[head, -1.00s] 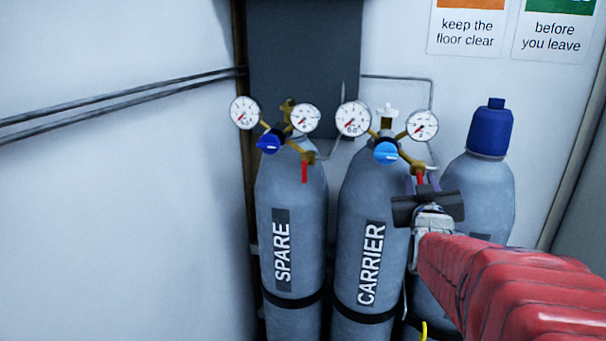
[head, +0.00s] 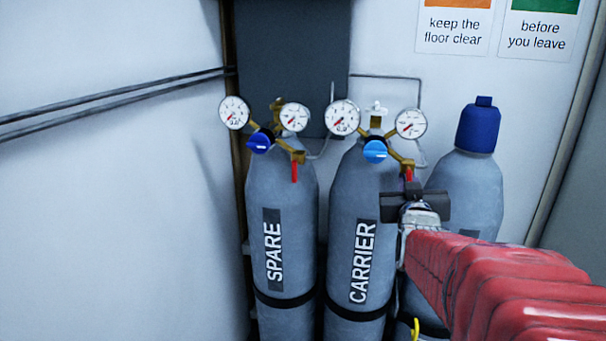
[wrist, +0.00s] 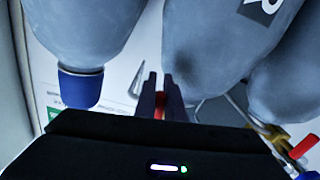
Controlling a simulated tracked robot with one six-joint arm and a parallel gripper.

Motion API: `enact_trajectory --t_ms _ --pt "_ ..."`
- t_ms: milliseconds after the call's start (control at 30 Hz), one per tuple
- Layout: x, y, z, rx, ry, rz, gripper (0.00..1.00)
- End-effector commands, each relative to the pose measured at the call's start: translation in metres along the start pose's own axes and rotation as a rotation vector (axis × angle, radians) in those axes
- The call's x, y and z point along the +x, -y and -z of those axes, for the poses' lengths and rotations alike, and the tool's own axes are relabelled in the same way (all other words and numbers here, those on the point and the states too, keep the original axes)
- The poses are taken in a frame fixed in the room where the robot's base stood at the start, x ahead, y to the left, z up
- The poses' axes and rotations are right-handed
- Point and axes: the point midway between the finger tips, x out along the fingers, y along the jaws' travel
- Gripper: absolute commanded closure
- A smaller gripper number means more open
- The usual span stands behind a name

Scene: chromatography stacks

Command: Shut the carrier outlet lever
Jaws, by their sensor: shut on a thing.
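The carrier cylinder (head: 345,230) stands in the middle, labelled CARRIER, with a brass regulator, two gauges and a light blue knob (head: 374,151). Its red outlet lever (head: 408,174) hangs down from the brass outlet (head: 407,163) on the right. My gripper (head: 409,185) is directly below that outlet, with its fingers around the lever. In the wrist view the fingers (wrist: 160,90) are close together, shut on the red lever (wrist: 160,105). The lower part of the lever is hidden by my gripper.
The spare cylinder (head: 283,225) stands to the left, with its own red lever (head: 295,172) hanging down. A capped cylinder (head: 465,190) stands close on the right. Thin pipes run along the wall behind. Free room lies left of the spare cylinder.

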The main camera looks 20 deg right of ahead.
Motion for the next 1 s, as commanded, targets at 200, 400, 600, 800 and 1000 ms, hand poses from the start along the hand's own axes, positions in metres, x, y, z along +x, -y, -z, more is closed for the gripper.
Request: enact_trajectory --t_ms 200,400,600,800,1000 --pt "-0.0001 0.0059 0.0003 0.142 0.000 0.002 1.00" --pt "-0.0002 0.0075 0.0005 0.180 0.000 0.003 1.00" --pt "-0.0002 0.0075 0.0004 0.179 0.000 0.003 0.90" --pt "-0.0002 0.0071 0.0004 0.178 0.000 0.002 0.76" --pt "-0.0001 0.0069 0.0005 0.178 0.000 0.002 0.72"
